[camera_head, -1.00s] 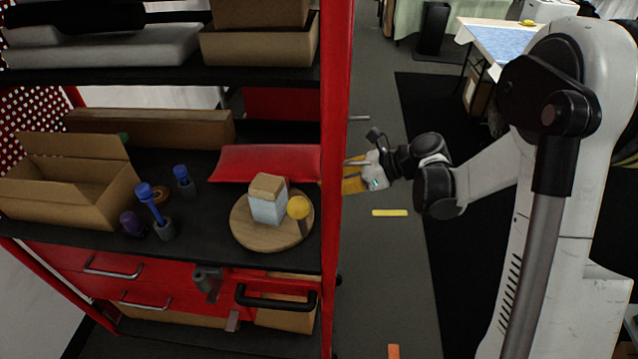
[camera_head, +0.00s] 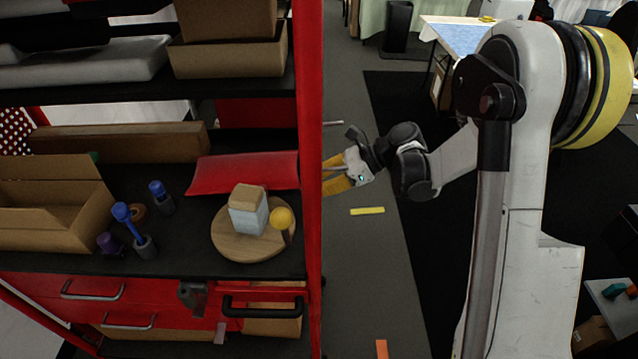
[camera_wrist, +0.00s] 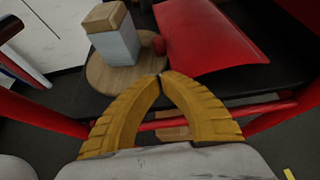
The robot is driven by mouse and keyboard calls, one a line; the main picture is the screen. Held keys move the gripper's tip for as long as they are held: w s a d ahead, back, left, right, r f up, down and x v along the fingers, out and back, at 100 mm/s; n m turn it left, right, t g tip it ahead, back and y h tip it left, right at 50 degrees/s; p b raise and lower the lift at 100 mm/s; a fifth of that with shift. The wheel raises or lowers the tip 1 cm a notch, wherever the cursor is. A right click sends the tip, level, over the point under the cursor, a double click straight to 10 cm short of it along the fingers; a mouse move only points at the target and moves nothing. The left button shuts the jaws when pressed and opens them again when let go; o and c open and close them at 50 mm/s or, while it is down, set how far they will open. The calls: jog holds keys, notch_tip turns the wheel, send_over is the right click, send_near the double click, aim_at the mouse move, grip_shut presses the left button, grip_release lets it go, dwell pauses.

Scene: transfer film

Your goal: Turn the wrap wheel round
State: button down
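The wrap wheel (camera_head: 224,243) is a round wooden disc on the black shelf of the red cart. A box with a pale blue wrapped lower part (camera_head: 248,214) stands on it, and a yellow ball knob (camera_head: 283,218) rises at its right edge. In the wrist view the disc (camera_wrist: 104,76) and the box (camera_wrist: 116,46) lie ahead, left of centre. A small red round thing (camera_wrist: 158,45) shows beside the box. My gripper (camera_head: 332,174) is outside the cart's red post, apart from the wheel. In the wrist view its yellow fingertips (camera_wrist: 160,76) meet with nothing between them.
The red post (camera_head: 309,150) stands between my gripper and the shelf in the head view. A red sloped sheet (camera_head: 245,172) lies behind the wheel. Blue-topped tools (camera_head: 128,222) and an open cardboard box (camera_head: 50,215) are to the left. A red rail (camera_wrist: 170,124) crosses below my fingers.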

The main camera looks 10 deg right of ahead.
aim_at(267, 196)
jog(key=x, duration=0.2)
jog(key=r+b+x, duration=0.1)
jog(key=x, duration=0.2)
jog(key=b+x, duration=0.1)
jog(key=x, duration=0.1)
jog(key=shift+a, duration=0.5)
jog(key=shift+w+a+r, duration=0.2)
jog(key=shift+a, duration=0.25)
